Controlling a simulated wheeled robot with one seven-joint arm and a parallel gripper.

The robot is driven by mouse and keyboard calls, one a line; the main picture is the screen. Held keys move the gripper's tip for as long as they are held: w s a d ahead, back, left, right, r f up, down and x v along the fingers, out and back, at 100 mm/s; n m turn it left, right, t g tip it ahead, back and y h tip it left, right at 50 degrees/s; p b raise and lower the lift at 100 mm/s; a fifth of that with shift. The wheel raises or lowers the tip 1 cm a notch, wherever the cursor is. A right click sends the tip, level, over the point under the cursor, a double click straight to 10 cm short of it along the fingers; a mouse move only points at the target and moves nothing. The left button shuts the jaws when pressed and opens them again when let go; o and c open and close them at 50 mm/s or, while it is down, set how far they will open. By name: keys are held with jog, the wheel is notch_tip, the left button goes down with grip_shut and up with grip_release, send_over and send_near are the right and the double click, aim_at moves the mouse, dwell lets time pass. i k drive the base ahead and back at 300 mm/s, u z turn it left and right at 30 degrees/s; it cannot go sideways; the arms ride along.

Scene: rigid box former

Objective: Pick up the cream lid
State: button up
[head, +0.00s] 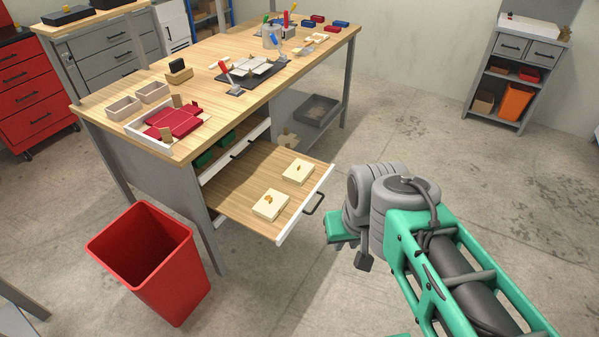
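Two cream lid-like pieces lie flat in the open drawer (232,192) of the workbench. The nearer cream piece (262,213) and the farther cream piece (304,179) each have a small tan mark on top; I cannot tell which is the lid meant. My gripper (364,262) is in the head view, right of the drawer and apart from both pieces. Only a dark finger-like part shows below my grey wrist, so its opening is hidden. I see nothing held in it.
The drawer handle (314,204) sticks out towards my arm. A red bin (150,262) stands at the front left. The bench top (190,88) holds a white tray (141,133) with red pieces, toggle clamps and small boxes.

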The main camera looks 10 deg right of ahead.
aim_at(271, 203)
jog(key=z, duration=0.6)
jog(key=i, duration=1.85)
jog(key=u, duration=4.45)
